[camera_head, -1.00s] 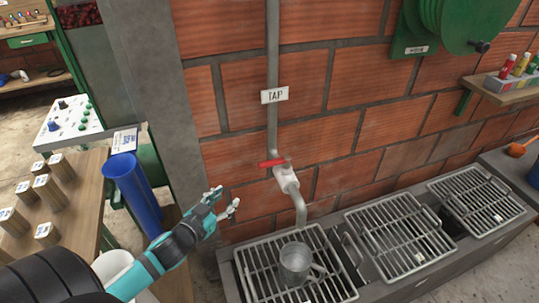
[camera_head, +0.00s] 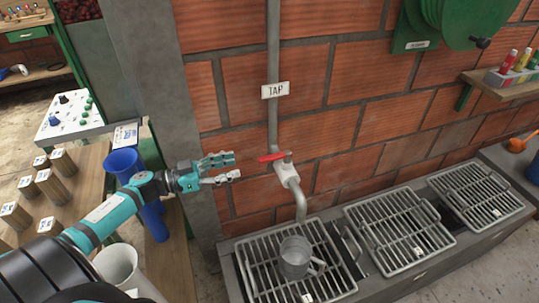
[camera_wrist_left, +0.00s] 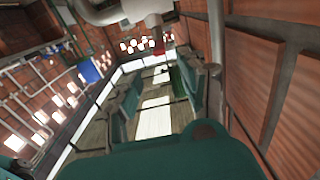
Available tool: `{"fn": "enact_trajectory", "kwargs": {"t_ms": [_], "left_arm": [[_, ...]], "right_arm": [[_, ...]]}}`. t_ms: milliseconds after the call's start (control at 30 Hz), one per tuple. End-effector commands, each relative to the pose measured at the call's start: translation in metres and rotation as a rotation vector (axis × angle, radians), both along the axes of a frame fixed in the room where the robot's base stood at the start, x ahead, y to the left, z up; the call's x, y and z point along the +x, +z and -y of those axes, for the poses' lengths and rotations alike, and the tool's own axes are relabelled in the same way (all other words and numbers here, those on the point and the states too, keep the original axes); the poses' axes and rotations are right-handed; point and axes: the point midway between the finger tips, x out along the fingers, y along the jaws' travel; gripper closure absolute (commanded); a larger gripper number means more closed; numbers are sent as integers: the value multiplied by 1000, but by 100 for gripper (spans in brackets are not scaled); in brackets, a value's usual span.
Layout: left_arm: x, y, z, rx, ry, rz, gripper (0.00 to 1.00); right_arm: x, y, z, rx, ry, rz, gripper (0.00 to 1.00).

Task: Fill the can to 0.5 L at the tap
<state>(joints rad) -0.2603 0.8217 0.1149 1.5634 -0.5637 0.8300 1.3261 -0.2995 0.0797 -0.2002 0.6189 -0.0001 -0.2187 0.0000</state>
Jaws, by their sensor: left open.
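The metal can (camera_head: 296,258) stands upright on the left drain grate, under the tap spout (camera_head: 301,212). I see no water stream, and the level inside the can cannot be made out. The tap's red lever (camera_head: 269,157) points left from the grey tap body. My left gripper (camera_head: 236,167) is open and empty, just left of the lever at about its height in the picture, with a gap between. In the left wrist view its teal fingers (camera_wrist_left: 158,95) are apart, with a bit of red beyond them. My right gripper is not in view.
The grated drain (camera_head: 265,262) runs along the brick wall. A TAP sign (camera_head: 275,90) hangs on the pipe above. At left are a blue cylindrical container (camera_head: 124,163), a white container (camera_head: 120,268) and a wooden table with labelled blocks (camera_head: 52,187).

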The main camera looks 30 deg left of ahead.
Motion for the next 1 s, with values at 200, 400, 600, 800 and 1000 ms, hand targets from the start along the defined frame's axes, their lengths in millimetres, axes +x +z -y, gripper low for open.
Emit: {"fn": "enact_trajectory", "kwargs": {"t_ms": [200, 400, 600, 800, 1000], "left_arm": [[38, 4, 33, -3, 2, 5, 58], [67, 3, 59, -3, 2, 3, 58], [83, 1, 74, -2, 2, 1, 58], [87, 0, 78, 1, 2, -1, 58], [87, 0, 78, 0, 2, 0, 60]], "right_arm": [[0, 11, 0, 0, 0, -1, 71], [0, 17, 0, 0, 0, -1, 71], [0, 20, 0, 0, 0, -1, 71], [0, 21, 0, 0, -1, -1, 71], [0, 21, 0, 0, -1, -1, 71]]}}
